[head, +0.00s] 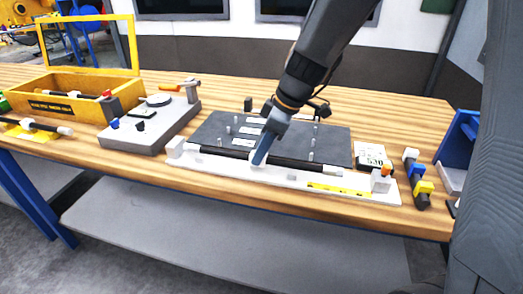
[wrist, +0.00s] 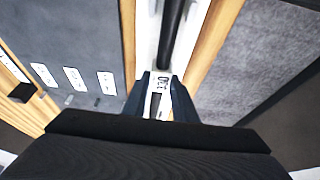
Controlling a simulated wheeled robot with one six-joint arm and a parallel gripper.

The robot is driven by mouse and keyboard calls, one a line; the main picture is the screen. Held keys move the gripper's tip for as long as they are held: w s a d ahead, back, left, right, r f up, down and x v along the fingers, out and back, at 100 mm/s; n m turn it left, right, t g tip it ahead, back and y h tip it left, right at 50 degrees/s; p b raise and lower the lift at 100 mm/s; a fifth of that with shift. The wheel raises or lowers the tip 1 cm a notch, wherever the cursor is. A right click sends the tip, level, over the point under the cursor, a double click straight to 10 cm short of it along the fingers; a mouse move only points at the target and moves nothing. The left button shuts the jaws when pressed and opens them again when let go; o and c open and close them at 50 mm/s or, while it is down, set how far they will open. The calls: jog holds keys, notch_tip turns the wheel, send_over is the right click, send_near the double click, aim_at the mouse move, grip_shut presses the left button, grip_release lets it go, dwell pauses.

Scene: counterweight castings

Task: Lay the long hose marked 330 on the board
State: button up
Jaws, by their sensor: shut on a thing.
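A long black hose (head: 310,166) lies along or just above a white measuring rail (head: 280,178), in front of the dark grey board (head: 335,143). My gripper (head: 258,160) is shut around the hose near its middle, on a white tag. In the wrist view, the tag (wrist: 157,82) shows between my fingers (wrist: 161,95) and seems to read 330; the black hose (wrist: 171,30) runs up from it. Whether the hose touches the rail is unclear. The board bears several short pegs and white labels, and my arm hides part of it.
A white card (head: 370,154) with a number stands right of the board. A grey fixture (head: 150,125) and a yellow open box (head: 65,105) holding hoses stand at left. The bench's front edge is close to the rail.

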jog(key=shift+f+b, duration=0.7)
jog(key=shift+b, duration=0.05)
jog(key=o, duration=1.1)
jog(key=shift+r, duration=0.15)
jog(key=shift+r+p, duration=2.1)
jog(key=shift+r, duration=1.3)
